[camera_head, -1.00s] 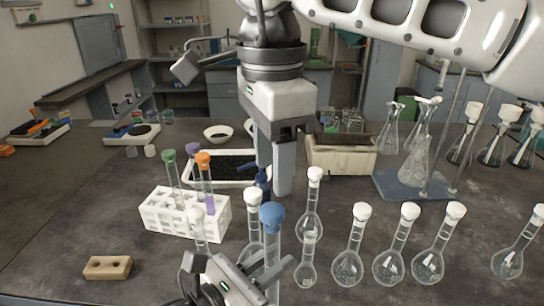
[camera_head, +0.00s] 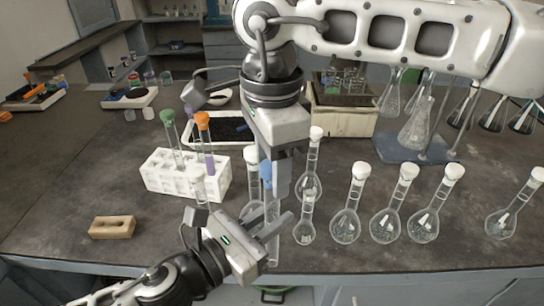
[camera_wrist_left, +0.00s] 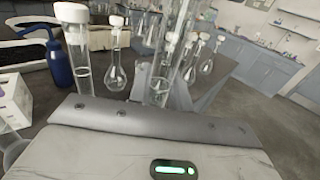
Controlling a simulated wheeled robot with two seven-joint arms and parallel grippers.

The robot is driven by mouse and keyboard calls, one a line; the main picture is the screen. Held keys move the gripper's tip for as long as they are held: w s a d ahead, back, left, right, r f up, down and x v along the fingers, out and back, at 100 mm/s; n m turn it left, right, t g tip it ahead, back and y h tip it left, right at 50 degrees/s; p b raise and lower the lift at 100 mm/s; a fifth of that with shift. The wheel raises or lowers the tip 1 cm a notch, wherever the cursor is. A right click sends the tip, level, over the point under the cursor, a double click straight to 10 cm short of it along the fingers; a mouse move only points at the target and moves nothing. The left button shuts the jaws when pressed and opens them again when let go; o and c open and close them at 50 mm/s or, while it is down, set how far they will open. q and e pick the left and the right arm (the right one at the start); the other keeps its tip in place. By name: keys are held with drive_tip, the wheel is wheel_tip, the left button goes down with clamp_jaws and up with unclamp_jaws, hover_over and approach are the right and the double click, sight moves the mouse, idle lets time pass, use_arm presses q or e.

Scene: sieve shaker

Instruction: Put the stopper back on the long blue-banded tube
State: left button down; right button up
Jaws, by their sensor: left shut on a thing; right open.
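My left gripper (camera_head: 265,229) is shut on the long clear tube (camera_head: 274,250) near the front table edge. The tube is roughly upright, and it shows between the fingers in the left wrist view (camera_wrist_left: 168,70). A blue stopper (camera_head: 266,173) shows above, in line with the tube's top and partly hidden by my right gripper. I cannot tell whether it is seated. My right gripper (camera_head: 273,187) points down over the tube. It is open, with its fingers at the stopper's height. The tube's mouth and blue band are hidden.
White-capped flasks (camera_head: 346,227) stand close on the right. A white rack (camera_head: 185,180) with tubes stands left, behind a wooden block (camera_head: 112,227). A blue bottle (camera_wrist_left: 61,65) stands beyond the left gripper.

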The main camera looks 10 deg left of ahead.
drive_tip(key=c, duration=1)
drive_tip(key=m, duration=0.4)
drive_tip(key=shift+m, duration=0.4)
drive_tip(key=m, duration=0.3)
drive_tip(key=shift+m, duration=0.3)
drive_tip(key=o, duration=1.2)
drive_tip(key=shift+r, duration=0.1)
wheel_tip(320, 180, up, 12)
drive_tip(key=shift+f, duration=0.1)
